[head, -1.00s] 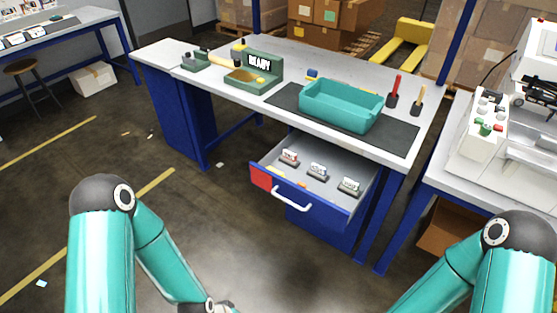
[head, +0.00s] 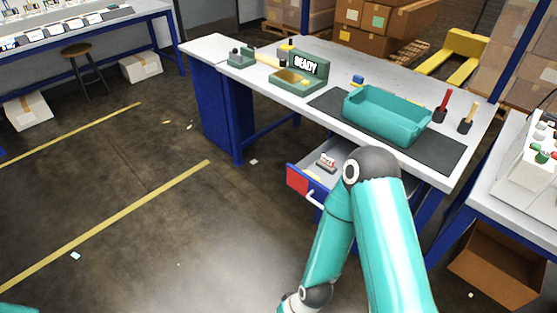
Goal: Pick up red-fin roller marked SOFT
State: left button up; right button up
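The open drawer (head: 299,183) under the workbench holds a small dark-based piece with a red and white top (head: 327,161); its marking is too small to read. I cannot confirm that it is the red-fin roller marked SOFT. Only the arm shows, down to a joint near the bottom edge; my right gripper is out of the frame. My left gripper is also out of view, with only a teal bit of that arm in the bottom left corner.
On the workbench stand a teal bin (head: 387,115) on a dark mat (head: 446,150), a green device reading READY (head: 303,72), and red-handled (head: 441,106) and orange-handled tools (head: 467,119). A machine table is at the right.

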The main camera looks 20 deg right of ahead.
aim_at(325, 162)
jog(key=z, duration=0.75)
jog(key=i, duration=0.15)
jog(key=u, duration=2.4)
jog(key=i, duration=1.95)
jog(key=z, duration=1.75)
jog(key=i, duration=0.3)
jog(key=z, duration=2.3)
